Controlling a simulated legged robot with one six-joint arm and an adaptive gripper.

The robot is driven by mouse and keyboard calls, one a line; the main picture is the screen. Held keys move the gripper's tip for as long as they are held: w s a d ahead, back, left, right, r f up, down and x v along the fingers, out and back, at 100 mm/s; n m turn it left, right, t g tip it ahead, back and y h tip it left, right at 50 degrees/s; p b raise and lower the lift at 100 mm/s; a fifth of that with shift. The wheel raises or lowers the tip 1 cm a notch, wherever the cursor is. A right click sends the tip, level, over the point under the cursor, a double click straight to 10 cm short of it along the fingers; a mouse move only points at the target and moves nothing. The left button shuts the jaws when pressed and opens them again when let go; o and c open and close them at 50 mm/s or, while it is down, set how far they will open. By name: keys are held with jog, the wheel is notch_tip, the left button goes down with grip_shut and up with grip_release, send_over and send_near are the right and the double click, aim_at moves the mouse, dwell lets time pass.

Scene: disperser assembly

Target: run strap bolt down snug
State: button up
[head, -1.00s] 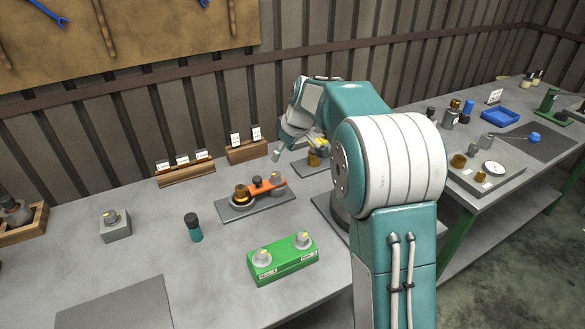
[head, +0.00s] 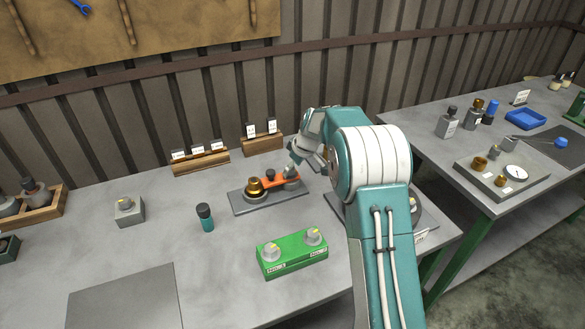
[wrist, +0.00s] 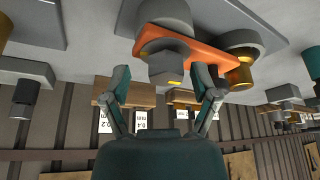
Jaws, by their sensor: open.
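The orange strap (head: 283,179) lies on a grey plate (head: 240,205) on the bench, with a brass piece (head: 254,187) at its left end and a dark knob (head: 271,175) near its middle. My gripper (head: 292,168) is low over the strap's right end, partly hiding it. In the wrist view, a grey bolt head with a yellow mark (wrist: 167,64) stands at one end of the strap (wrist: 190,50). My gripper's open fingers (wrist: 163,77) are on either side of that head, with gaps visible. The brass piece also shows there (wrist: 241,74). Thread depth is hidden.
A green block with two knobs (head: 292,255) stands in front of the plate. A teal-bodied bottle (head: 205,218) and a grey block (head: 128,211) are to the left. Labelled wooden racks (head: 201,162) stand behind.

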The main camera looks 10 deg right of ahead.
jog(key=shift+w+a+f, duration=0.1)
jog(key=shift+a+f, duration=0.15)
jog(key=shift+a, duration=0.35)
jog(key=shift+d, duration=0.3)
grip_shut()
jog(key=shift+a+m, duration=0.1)
jog(key=shift+m, duration=0.2)
jog(key=m+h, duration=0.1)
jog(key=m, duration=0.2)
jog(key=shift+m+t+h, duration=0.3)
jog(key=shift+t, duration=0.1)
jog(key=m+h, duration=0.1)
jog(key=m, duration=0.1)
jog(key=m+h, duration=0.1)
jog(key=m, duration=0.2)
jog(key=shift+a+f, duration=0.1)
jog(key=m+h, duration=0.1)
jog(key=m, duration=0.2)
jog(key=m+h, duration=0.1)
jog(key=m, duration=0.2)
jog(key=shift+g, duration=0.3)
jog(key=shift+a+m+g+h, duration=0.1)
jog(key=shift+m+g+h, duration=0.2)
jog(key=shift+m, duration=0.8)
jog(key=shift+m+g+h, duration=0.3)
jog(key=shift+m, duration=0.8)
